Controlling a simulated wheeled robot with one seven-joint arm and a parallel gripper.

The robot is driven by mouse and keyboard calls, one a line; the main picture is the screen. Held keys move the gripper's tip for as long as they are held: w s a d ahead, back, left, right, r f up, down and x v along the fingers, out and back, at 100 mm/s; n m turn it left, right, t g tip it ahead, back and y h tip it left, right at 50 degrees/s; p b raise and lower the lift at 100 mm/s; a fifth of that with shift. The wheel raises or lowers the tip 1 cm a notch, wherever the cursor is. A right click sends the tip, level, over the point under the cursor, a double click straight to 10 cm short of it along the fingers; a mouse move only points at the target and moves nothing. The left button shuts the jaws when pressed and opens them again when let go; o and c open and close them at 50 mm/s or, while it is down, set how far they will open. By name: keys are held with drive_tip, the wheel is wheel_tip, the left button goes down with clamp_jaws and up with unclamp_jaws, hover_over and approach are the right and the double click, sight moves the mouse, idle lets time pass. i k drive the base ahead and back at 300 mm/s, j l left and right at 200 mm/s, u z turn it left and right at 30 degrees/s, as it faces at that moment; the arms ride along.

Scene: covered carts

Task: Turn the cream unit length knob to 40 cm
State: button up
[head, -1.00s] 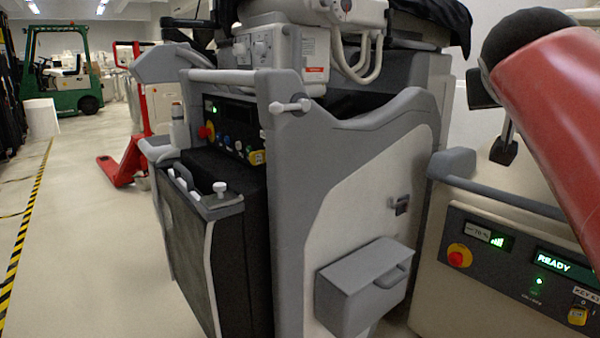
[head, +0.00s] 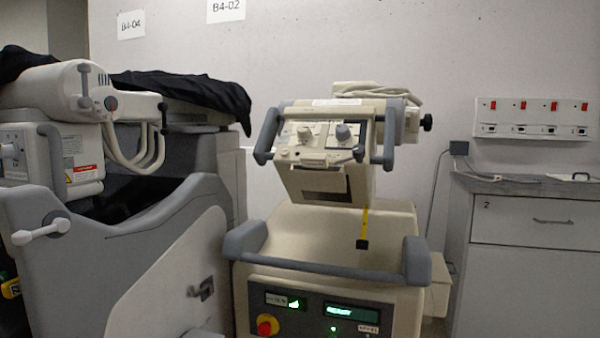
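The cream unit (head: 330,228) stands in the middle of the head view against the wall. Its raised head carries a light control panel (head: 322,142) between two grey handles. A dark grey knob (head: 343,131) sits on the right of this panel, and a smaller light knob (head: 304,133) sits left of it. The markings are too small to read, so I cannot tell which one is the length knob or its setting. My gripper is not in view.
A grey and white covered cart (head: 150,240) stands close on the left, with a white handle (head: 42,232) sticking out. A red stop button (head: 267,325) and lit displays are on the cream unit's front. A cabinet (head: 530,260) stands at the right. A yellow strap (head: 364,222) hangs from the head.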

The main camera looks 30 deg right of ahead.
sight(342, 133)
drive_tip(key=l+z, duration=0.35)
drive_tip(key=l, duration=0.4)
drive_tip(key=i+l+z, duration=0.1)
drive_tip(key=l+z, duration=0.2)
drive_tip(key=l, duration=0.45)
